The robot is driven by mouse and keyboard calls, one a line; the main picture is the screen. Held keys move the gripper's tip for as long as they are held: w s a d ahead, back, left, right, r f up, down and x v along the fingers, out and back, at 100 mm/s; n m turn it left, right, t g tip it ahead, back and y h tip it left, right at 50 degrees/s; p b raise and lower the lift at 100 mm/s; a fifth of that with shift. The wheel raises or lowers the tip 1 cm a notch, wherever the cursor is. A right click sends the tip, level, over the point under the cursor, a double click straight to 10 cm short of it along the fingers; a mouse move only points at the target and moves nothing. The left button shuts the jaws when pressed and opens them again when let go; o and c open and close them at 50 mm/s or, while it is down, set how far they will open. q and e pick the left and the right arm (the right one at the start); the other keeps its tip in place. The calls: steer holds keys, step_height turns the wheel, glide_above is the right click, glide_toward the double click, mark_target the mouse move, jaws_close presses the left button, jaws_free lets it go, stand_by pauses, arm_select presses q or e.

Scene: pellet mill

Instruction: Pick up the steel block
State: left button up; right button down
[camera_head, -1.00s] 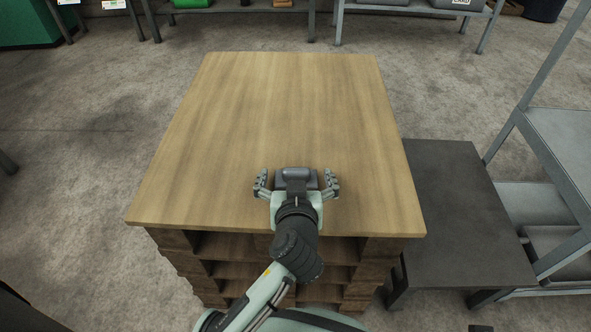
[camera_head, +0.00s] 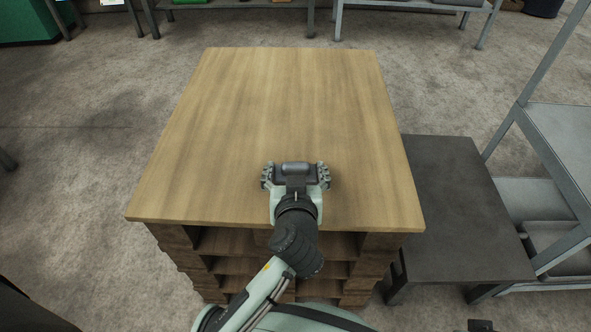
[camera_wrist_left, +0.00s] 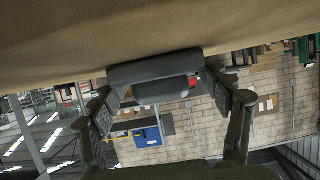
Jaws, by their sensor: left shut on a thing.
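The steel block (camera_head: 296,168) is a small dark grey piece on the wooden tabletop (camera_head: 290,110), near its front edge. My left gripper (camera_head: 296,176) reaches in from the front, with one finger on each side of the block, and is shut on it. In the left wrist view the block (camera_wrist_left: 155,69) shows as a dark bar against the brown surface, between the fingers of the left gripper (camera_wrist_left: 164,98). The wrist and fingers hide part of the block in the head view. No lift off the tabletop shows. My right gripper is in neither view.
The tabletop around the block is bare. It rests on a stack of wooden slats (camera_head: 225,245). A low dark table (camera_head: 455,205) stands close on the right, with a grey metal rack (camera_head: 560,135) beyond it. Grey benches (camera_head: 415,8) line the back.

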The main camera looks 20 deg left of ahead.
mark_target(296, 164)
arm_select(q)
step_height(296, 164, up, 4)
steer(key=shift+r, duration=0.2)
steer(key=s+a+r+p, duration=0.4)
steer(key=s+a+r, duration=0.2)
steer(key=s, duration=0.3)
steer(key=shift+s+a+r, duration=0.2)
steer(key=shift+s+a, duration=0.05)
steer(key=shift+s, duration=0.05)
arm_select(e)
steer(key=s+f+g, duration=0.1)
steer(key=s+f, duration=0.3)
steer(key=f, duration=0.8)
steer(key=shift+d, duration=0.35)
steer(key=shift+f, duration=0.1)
arm_select(q)
steer(key=o, duration=0.6)
steer(key=c, duration=1.1)
steer(key=shift+o, duration=0.2)
